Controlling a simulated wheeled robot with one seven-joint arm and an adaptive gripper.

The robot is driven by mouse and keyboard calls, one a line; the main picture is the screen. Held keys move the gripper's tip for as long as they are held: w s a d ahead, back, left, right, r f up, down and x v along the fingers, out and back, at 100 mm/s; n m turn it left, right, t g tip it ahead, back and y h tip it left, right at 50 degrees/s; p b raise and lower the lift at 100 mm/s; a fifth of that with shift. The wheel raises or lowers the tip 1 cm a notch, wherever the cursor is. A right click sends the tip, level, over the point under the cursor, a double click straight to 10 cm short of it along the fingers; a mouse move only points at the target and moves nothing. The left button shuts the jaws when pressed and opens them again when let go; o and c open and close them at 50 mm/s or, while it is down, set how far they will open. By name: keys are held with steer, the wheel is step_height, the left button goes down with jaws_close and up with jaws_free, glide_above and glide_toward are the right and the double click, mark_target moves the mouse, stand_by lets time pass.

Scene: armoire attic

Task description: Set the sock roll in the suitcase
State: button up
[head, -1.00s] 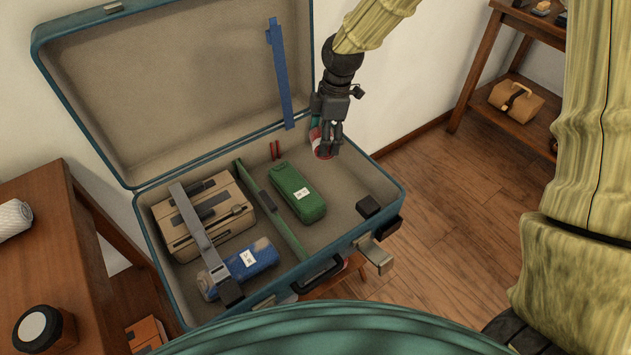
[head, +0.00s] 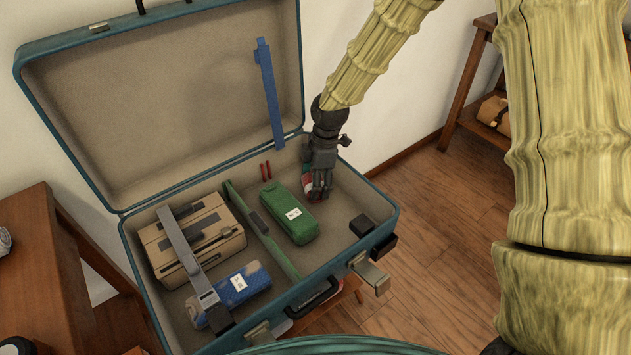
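The open teal suitcase (head: 352,175) fills the middle of the head view, its lid leaning back. The sock roll (head: 307,186), red and pale, shows at the back right of the suitcase's interior, beyond the green packet. My gripper (head: 321,196) points down there, its dark fingers at the sock roll and hiding part of it. The gripper appears shut on the roll. Whether the roll touches the suitcase floor cannot be told.
The suitcase holds a green packet (head: 289,212), a tan case (head: 205,236), a blue roll (head: 240,284) and a small black block (head: 361,225). A green strap (head: 262,230) crosses the middle. Bare floor lies right of the packet. A wooden table (head: 35,285) stands left.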

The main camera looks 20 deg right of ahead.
mark_target(322, 180)
steer(key=shift+f, duration=0.1)
steer(key=o, duration=1)
step_height(322, 180, up, 12)
steer(key=d+p, duration=0.1)
steer(key=p, duration=0.1)
steer(key=shift+d+p, duration=0.35)
steer(key=shift+d, duration=0.05)
